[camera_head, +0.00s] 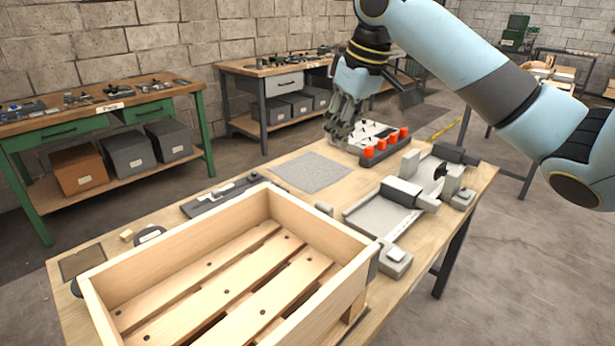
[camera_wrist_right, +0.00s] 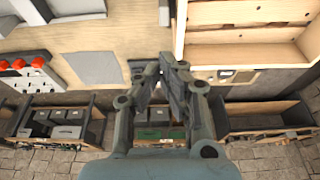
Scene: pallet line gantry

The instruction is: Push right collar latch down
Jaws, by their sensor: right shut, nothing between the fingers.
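The wooden pallet collar (camera_head: 315,236) stands at the near end of the workbench, with its slatted floor showing inside. A dark grey plate (camera_head: 373,263) sits on its right corner; I cannot tell for sure whether it is the right collar latch or how it is set. My right gripper (camera_head: 338,136) points down over the far part of the bench, well away from the collar. It is shut and empty, with its fingers together in the wrist view (camera_wrist_right: 168,58). There, the collar (camera_wrist_right: 215,55) shows at the upper right. My left gripper is not in view.
A rack with red-orange knobs (camera_head: 383,148) stands beside the right gripper. A grey clamp fixture (camera_head: 385,215) and a small box with a white button (camera_head: 396,258) line the right edge. A grey mat (camera_head: 311,172) lies bare between gripper and collar.

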